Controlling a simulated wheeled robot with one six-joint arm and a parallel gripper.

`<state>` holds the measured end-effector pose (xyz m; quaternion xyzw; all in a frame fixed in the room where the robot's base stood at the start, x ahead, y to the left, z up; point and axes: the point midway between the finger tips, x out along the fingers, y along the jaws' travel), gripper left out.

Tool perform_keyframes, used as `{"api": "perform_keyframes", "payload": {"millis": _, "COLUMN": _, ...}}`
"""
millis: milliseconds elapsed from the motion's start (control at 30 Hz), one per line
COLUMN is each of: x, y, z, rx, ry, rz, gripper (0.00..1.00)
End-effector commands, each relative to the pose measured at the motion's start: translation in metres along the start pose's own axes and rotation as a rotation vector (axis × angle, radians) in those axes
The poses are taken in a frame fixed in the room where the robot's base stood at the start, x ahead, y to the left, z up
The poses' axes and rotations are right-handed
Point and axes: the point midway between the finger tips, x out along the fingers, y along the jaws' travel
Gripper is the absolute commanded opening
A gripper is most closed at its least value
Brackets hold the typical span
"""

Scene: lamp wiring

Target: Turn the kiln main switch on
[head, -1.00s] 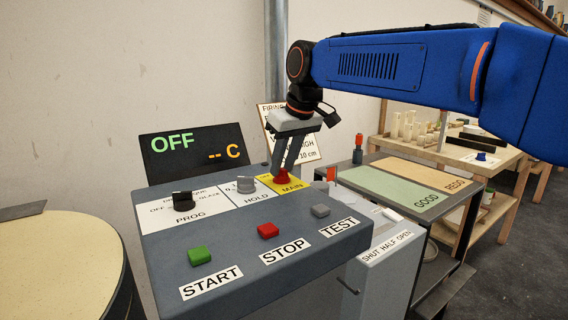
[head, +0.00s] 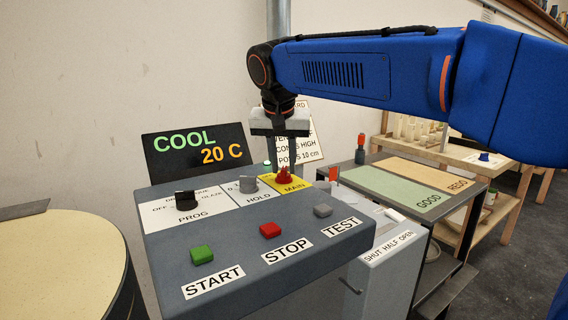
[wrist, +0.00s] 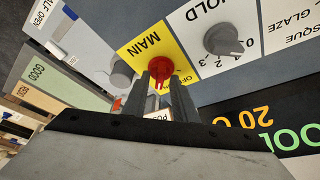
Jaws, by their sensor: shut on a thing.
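The red MAIN switch knob (head: 285,175) stands on a yellow plate (head: 292,187) at the right rear of the grey kiln control panel (head: 262,213). In the wrist view the knob (wrist: 160,68) shows between the tips of my gripper (wrist: 160,82), which is shut on it. My gripper (head: 283,164) reaches down to the knob from behind in the head view. The display (head: 197,150) reads COOL in green and 20 C in orange. My fingers hide part of the knob's near side in the wrist view.
Green START (head: 202,254), red STOP (head: 270,230) and grey TEST (head: 323,210) buttons are in front. A shut/half/open control box (head: 392,248) stands to the right.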

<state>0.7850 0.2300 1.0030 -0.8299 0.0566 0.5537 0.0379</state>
Motion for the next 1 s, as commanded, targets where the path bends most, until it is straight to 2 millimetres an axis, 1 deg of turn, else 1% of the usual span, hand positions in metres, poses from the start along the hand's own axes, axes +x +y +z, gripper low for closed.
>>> {"api": "perform_keyframes", "payload": {"millis": 233, "x": 0.0013, "y": -0.0008, "z": 0.0004, "rx": 0.055, "ry": -0.003, "rz": 0.024, "gripper": 0.03}}
{"api": "perform_keyframes", "payload": {"millis": 700, "x": 0.0017, "y": -0.0006, "z": 0.0007, "rx": 0.065, "ry": -0.004, "rz": 0.029, "gripper": 0.03}}
{"api": "perform_keyframes", "payload": {"millis": 733, "x": 0.0017, "y": -0.0005, "z": 0.0007, "rx": 0.065, "ry": -0.004, "rz": 0.029, "gripper": 0.29}}
{"api": "perform_keyframes", "payload": {"millis": 1000, "x": 0.0007, "y": -0.0005, "z": 0.0003, "rx": 0.065, "ry": -0.002, "rz": 0.028, "gripper": 0.29}}
